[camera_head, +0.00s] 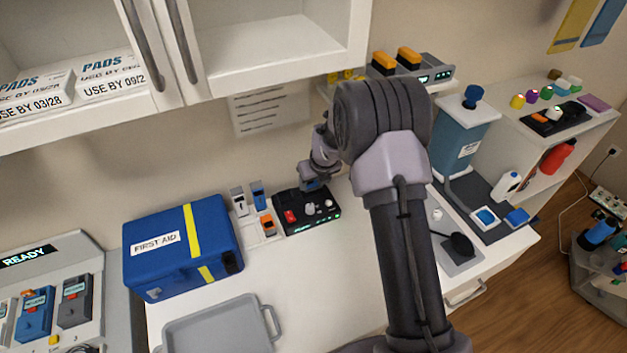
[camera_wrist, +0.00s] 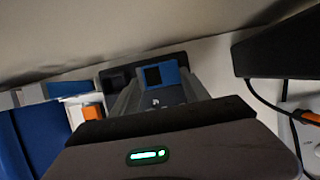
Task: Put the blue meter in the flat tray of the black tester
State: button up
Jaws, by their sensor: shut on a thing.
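The black tester (camera_head: 322,219) lies on the white counter, with a red part, a grey knob and green lights on its top. My gripper (camera_head: 311,184) is low over its back left part. In the wrist view my gripper (camera_wrist: 160,88) is shut on the blue meter (camera_wrist: 172,70), which has a dark square screen. The meter also shows as a small blue patch in the head view (camera_head: 310,186). My gripper and arm hide the tester's flat tray, so I cannot tell whether the meter touches it.
Other meters, grey (camera_head: 239,202), blue (camera_head: 258,195) and orange (camera_head: 268,225), stand just left of the tester. A blue first aid box (camera_head: 165,262) is further left. A grey tray (camera_head: 220,325) lies in front. The counter before the tester is clear.

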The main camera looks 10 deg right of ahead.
jog(key=shift+f+b, duration=0.5)
jog(key=shift+f, duration=0.35)
jog(key=o, duration=1.4)
jog(key=shift+o, duration=0.2)
jog(key=p+v, duration=0.4)
jog(key=v, duration=1.3)
jog(key=shift+r, duration=0.2)
